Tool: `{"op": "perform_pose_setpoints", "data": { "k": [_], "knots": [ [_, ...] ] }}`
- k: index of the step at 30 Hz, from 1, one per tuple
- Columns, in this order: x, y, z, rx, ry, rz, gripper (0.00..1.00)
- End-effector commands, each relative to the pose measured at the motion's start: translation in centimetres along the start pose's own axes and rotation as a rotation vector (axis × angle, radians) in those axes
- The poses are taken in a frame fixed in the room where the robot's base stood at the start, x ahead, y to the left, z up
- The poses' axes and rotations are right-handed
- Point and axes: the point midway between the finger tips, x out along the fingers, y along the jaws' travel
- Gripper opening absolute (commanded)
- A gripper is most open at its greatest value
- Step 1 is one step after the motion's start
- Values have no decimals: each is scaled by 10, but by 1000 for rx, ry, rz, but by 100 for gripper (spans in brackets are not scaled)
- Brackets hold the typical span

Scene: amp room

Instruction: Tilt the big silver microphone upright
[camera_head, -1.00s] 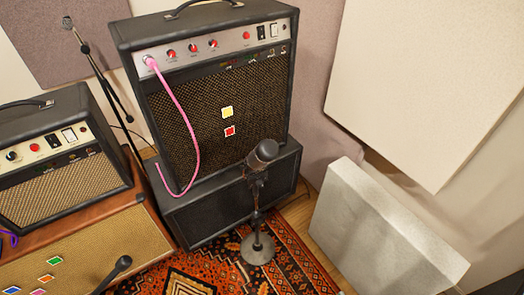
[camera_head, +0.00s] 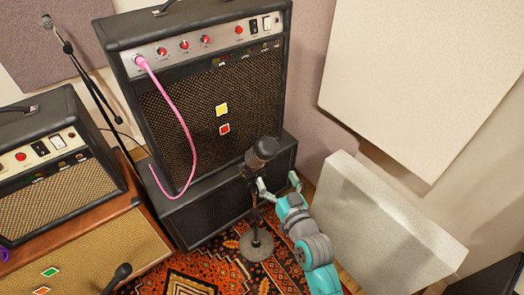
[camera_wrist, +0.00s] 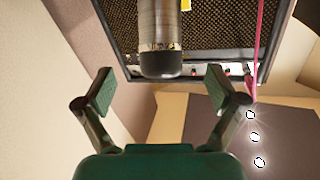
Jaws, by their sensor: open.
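The big microphone (camera_head: 262,152) sits on a short stand with a round base (camera_head: 257,246) in front of the tall amp. It leans, with its dark head toward the upper right in the head view. In the wrist view its silver body (camera_wrist: 160,25) and dark end (camera_wrist: 160,65) come down from the top edge. My gripper (camera_head: 278,183) is open and empty, just below and right of the microphone head. In the wrist view the fingers of my gripper (camera_wrist: 160,88) are spread wide, with the dark end just beyond the gap. I see no contact.
The tall amp (camera_head: 215,95) with a pink cable (camera_head: 182,120) stands on a black cabinet (camera_head: 205,205) close behind. A pale panel (camera_head: 375,225) leans at right, near my arm. A smaller amp (camera_head: 60,170) and another microphone stand (camera_head: 85,75) are at left.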

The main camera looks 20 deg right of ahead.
Motion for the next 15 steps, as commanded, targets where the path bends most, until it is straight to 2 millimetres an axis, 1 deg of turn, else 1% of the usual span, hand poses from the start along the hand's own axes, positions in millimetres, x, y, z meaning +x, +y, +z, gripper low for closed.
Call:
{"op": "perform_pose_setpoints", "data": {
  "k": [8,15],
  "knots": [
    [21,0,-3,0,4,-3,94],
    [60,0,-4,1,4,-3,94]
  ]
}}
